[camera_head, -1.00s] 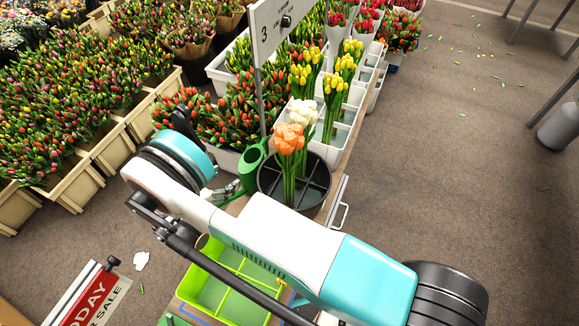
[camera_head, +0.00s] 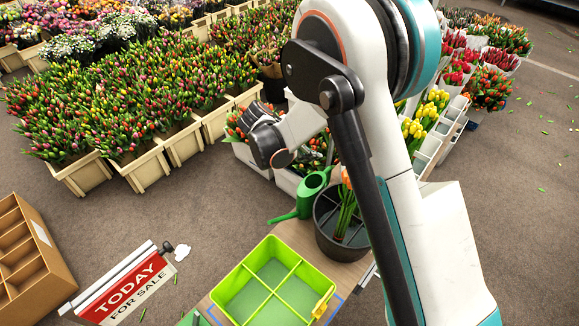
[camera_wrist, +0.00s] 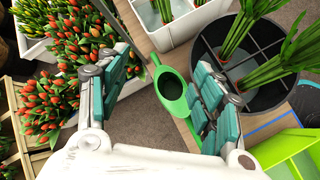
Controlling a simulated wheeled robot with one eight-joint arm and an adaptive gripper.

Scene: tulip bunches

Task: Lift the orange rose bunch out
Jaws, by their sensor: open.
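The orange rose bunch (camera_head: 346,180) stands in a round black divided bucket (camera_head: 322,243). In the head view my arm hides part of its blooms, and the white bunch is out of sight. In the wrist view the black bucket (camera_wrist: 265,99) is at the right, with two bunches of green stems (camera_wrist: 243,32) in it. Their blooms are outside the frame, so I cannot tell which is orange. My gripper (camera_wrist: 163,66) is open and empty, its fingers spread left of the bucket. In the head view its fingers are not clearly visible.
A green watering can (camera_wrist: 170,86) lies between my fingers in the wrist view, beside the bucket. A lime divided tray (camera_head: 245,265) sits on the table in front. Red tulips (camera_wrist: 45,105) crowd the left. A for-sale sign (camera_head: 125,290) stands at lower left.

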